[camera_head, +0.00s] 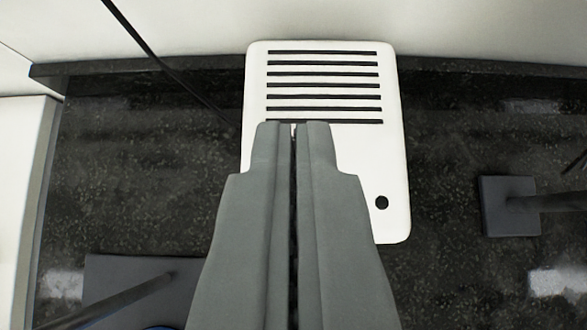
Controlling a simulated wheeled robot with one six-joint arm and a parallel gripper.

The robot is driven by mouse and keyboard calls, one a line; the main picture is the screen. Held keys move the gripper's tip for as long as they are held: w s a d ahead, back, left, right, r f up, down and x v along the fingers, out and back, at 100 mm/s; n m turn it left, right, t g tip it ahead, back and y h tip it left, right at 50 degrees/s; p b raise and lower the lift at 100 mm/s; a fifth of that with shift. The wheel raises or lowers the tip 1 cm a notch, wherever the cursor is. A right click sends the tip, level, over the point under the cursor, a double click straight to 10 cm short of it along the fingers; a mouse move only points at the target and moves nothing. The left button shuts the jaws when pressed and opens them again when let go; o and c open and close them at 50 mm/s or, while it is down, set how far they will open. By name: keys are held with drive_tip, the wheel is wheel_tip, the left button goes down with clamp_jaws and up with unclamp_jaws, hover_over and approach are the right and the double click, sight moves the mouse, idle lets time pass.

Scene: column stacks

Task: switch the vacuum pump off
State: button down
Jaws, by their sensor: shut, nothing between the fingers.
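A white box with rounded corners and several dark slots across its back part, which looks like the vacuum pump (330,170), sits on the dark counter. A small round black spot (382,203) is on its front right part; I cannot tell whether it is a switch or a hole. My gripper (294,125) is shut and empty, with its grey fingers pointing at the slots. The fingers hide the middle and front left of the box. I cannot tell whether the fingertips touch it.
A dark square base with a rod (495,210) stands to the right of the pump. Another dark base with a rod (120,265) is at the lower left. A thin dark cable or rod (150,52) runs to the upper left. Speckled dark counter (150,150) is bare left of the pump.

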drive_tip(key=shift+w+r+v, duration=0.1)
drive_tip(key=shift+r+v, duration=0.05)
drive_tip(key=shift+v, duration=0.65)
drive_tip(key=shift+w+r+v, duration=0.1)
drive_tip(key=shift+w+v, duration=0.05)
drive_tip(key=shift+v, duration=0.7)
drive_tip(key=shift+w+r+v, duration=0.1)
drive_tip(key=shift+r+v, duration=0.05)
drive_tip(key=shift+v, duration=0.65)
drive_tip(key=s+t, duration=0.4)
drive_tip(key=s, duration=1.6)
drive_tip(key=s+f+t, duration=0.1)
drive_tip(key=s+f, duration=0.3)
drive_tip(key=s, duration=0.4)
drive_tip(key=s+f+t, duration=0.2)
drive_tip(key=s+f, duration=0.2)
drive_tip(key=s, duration=0.5)
drive_tip(key=shift+f, duration=0.1)
